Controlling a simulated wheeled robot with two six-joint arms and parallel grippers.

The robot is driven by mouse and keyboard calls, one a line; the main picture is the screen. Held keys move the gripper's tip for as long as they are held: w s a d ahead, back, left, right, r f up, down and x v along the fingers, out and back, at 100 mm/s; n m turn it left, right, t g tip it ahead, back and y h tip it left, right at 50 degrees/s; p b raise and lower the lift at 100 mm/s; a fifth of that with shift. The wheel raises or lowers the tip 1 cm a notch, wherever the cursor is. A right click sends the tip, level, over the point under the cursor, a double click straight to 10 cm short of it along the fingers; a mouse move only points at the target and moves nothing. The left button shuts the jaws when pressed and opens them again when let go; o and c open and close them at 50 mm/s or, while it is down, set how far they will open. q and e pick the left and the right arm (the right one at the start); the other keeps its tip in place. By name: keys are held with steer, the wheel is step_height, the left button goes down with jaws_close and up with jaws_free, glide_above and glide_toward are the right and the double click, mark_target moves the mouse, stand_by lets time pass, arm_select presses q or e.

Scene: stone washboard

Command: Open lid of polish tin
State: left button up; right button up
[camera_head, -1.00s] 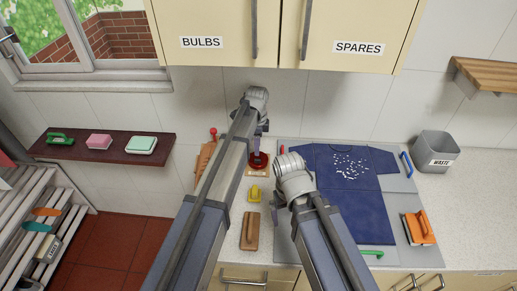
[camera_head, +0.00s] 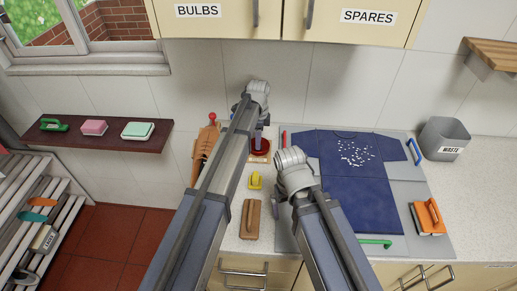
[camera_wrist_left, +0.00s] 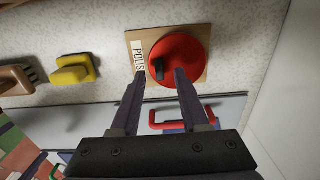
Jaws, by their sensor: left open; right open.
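The polish tin (camera_head: 261,154) has a round red lid and stands at the back of the counter, partly hidden by my left gripper. In the left wrist view its red lid (camera_wrist_left: 188,52) has a dark tab at the near left edge and sits on a tan square marked "POLIS" (camera_wrist_left: 139,56). My left gripper (camera_wrist_left: 160,74) is open, with its fingers pointing at the lid and their tips on either side of the tab. Contact is unclear. In the head view the left gripper (camera_head: 259,138) is over the tin. My right gripper (camera_head: 284,194) is open, its fingers mostly hidden.
A yellow block (camera_head: 255,180) and a wooden brush (camera_head: 250,218) lie nearer on the counter. A blue shirt (camera_head: 350,190) lies on a grey board to the right. A red handle (camera_wrist_left: 180,119) is close to the left fingers. A waste bin (camera_head: 443,140) stands far right.

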arm_select(q)
step_height(320, 180, down, 2)
steer(key=shift+b, duration=0.55)
steer(key=shift+c, duration=0.2)
jaws_close()
stand_by(0.8)
